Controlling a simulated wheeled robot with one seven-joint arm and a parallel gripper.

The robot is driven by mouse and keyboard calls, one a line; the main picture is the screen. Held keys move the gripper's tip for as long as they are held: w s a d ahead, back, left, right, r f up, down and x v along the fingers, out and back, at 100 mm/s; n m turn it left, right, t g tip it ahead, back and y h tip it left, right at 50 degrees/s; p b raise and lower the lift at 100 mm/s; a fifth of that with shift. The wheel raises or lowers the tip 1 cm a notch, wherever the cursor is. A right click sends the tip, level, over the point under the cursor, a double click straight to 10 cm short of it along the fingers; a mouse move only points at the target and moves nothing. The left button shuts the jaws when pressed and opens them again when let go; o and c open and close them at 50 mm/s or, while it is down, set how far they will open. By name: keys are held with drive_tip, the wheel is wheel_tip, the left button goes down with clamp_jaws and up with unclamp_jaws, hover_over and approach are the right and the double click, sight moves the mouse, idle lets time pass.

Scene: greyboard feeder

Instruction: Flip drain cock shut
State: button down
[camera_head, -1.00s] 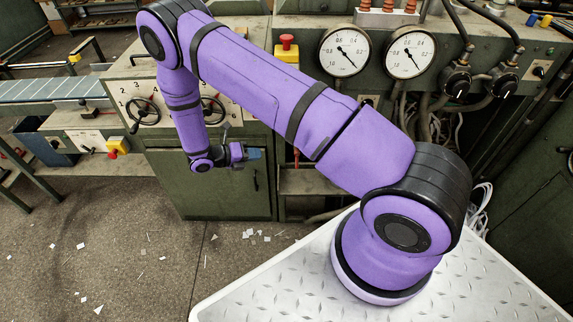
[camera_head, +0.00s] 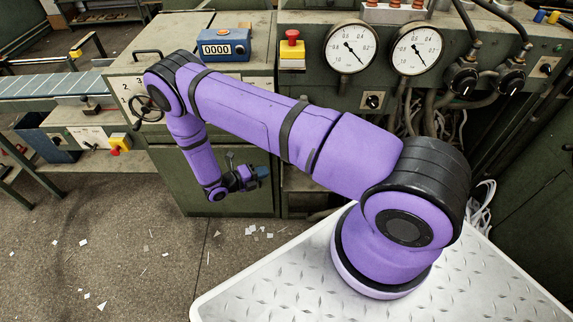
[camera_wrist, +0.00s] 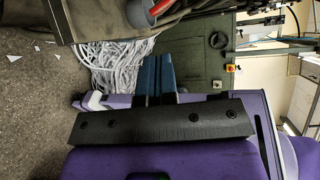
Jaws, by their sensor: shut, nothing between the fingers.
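My gripper (camera_head: 262,173) has blue fingers and is in front of the green cabinet, left of the gap under the gauge panel. In the wrist view its blue fingers (camera_wrist: 155,76) are together, with nothing between them. I cannot make out the drain cock for certain. A red-orange curved part (camera_wrist: 159,7) beside a grey round body shows at the top edge of the wrist view, apart from the fingers; I cannot tell whether it is the cock's handle. In the head view my arm covers part of the machine front below the gauges.
Green cabinet (camera_head: 225,190) stands behind my gripper. Two gauges (camera_head: 350,47), a red stop button (camera_head: 292,38) and a blue counter (camera_head: 223,44) are above. White strips (camera_wrist: 115,62) hang or lie beyond the fingers. Paper scraps litter the open floor (camera_head: 130,240) at left.

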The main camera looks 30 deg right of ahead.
drive_tip(key=x, duration=1.4)
drive_tip(key=shift+a, duration=0.1)
